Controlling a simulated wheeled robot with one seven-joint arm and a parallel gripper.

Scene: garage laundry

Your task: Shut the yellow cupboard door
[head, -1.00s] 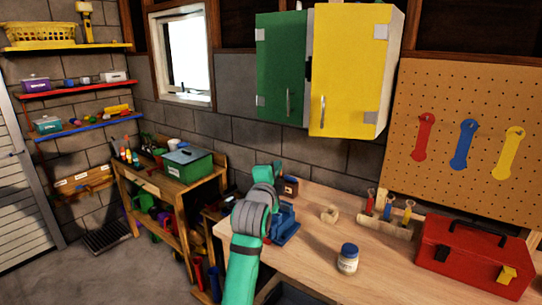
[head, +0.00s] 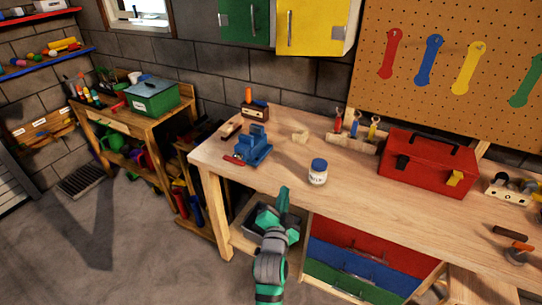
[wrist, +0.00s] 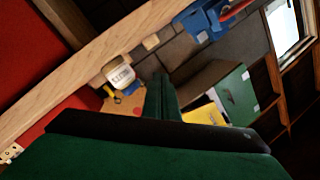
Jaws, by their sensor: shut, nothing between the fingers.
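The yellow cupboard door (head: 312,25) is on the wall cupboard at the top of the head view, its upper part cut off by the frame. Its vertical handle is at the left, its hinge side at the right. It seems to stand slightly ajar, its handle edge forward of the green door (head: 246,20). My gripper (head: 284,193) is shut and empty, low in front of the workbench and far below the door. In the wrist view, my gripper (wrist: 161,84) partly hides the yellow door (wrist: 204,115); the green door (wrist: 237,97) shows beside it.
The workbench (head: 222,160) carries a blue vice (head: 252,148), a white jar with blue lid (head: 318,172), and a red toolbox (head: 428,165). Coloured drawers (head: 350,262) are below. A pegboard (head: 480,30) is right of the cupboard. Floor is free at left.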

